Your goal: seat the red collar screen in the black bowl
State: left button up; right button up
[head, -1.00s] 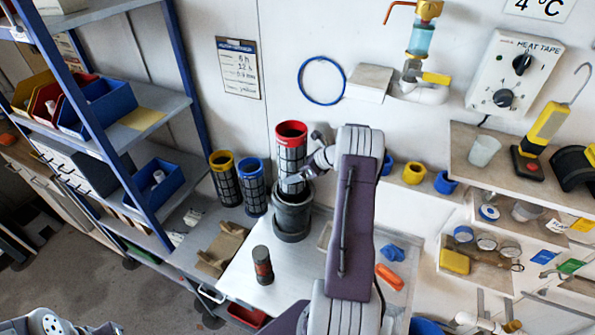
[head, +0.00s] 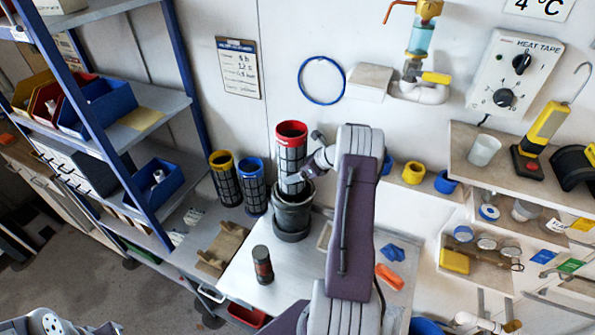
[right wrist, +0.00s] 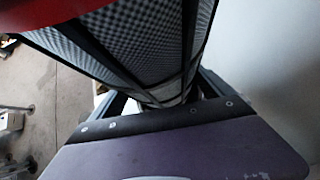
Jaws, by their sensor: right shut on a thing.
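The red collar screen (head: 291,151) is a dark mesh cylinder with a red top ring. It stands upright over the black bowl (head: 292,219), its lower end at the bowl's mouth. I cannot tell how deep it sits, as the bowl's rim and my gripper hide its bottom. My right gripper (head: 297,183) is shut on the screen low on its side, reaching in from the right. In the right wrist view the mesh of the screen (right wrist: 140,45) fills the space in front of the jaws. My left gripper is not clearly in view; only a grey part shows at the lower left.
A yellow collar screen (head: 224,178) and a blue collar screen (head: 251,185) stand left of the bowl. A small dark cylinder (head: 262,265) stands on the white bench (head: 235,283). A brown holder (head: 222,249) lies at left. Blue and orange pieces lie at right.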

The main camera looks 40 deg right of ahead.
jog(key=shift+f+b, duration=1.6)
jog(key=shift+f, duration=0.4)
jog(key=shift+r, duration=0.2)
jog(key=shift+r+p, duration=1.4)
jog(key=shift+r, duration=0.15)
jog(key=shift+f+b, duration=1.4)
jog(key=shift+f, duration=0.3)
jog(key=o, duration=1.4)
